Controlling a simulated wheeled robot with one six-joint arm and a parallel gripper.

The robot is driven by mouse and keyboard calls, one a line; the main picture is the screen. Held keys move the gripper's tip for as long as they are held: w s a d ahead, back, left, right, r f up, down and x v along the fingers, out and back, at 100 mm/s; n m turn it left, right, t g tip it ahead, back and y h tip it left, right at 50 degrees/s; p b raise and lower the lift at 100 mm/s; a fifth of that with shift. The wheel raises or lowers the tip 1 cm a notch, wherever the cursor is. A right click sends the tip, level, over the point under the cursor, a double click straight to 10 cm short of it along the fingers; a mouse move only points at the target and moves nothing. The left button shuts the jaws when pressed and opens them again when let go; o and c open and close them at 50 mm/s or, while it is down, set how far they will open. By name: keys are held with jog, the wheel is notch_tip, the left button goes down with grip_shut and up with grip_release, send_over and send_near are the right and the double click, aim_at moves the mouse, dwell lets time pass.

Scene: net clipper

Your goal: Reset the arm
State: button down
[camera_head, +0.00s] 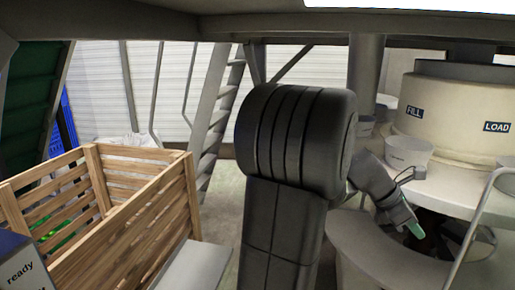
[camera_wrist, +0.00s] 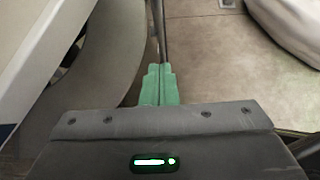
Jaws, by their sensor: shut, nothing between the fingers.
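My gripper shows in the wrist view (camera_wrist: 158,82) with its green fingers together and nothing between them. In the head view my gripper (camera_head: 414,230) is at the right, its green tip pointing down beside the curved grey bench. A large dark arm link of mine fills the middle of the head view and hides what is behind it. In the wrist view a thin dark rail or pole runs up just beyond the fingertips; I cannot tell whether they touch it.
A wooden slatted crate (camera_head: 150,232) stands at the left. A round cream machine (camera_head: 450,118) marked FILL and LOAD and a grey bucket (camera_head: 408,157) are at the right. A pale handrail (camera_head: 470,235) curves near my gripper. A metal ladder (camera_head: 212,110) stands behind. Bare floor shows between.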

aim_at(451, 269)
jog(key=x, duration=1.3)
jog(key=shift+d+r+p, duration=0.15)
jog(key=shift+d+p, duration=0.05)
jog(key=shift+p, duration=0.2)
jog(key=shift+a, duration=0.15)
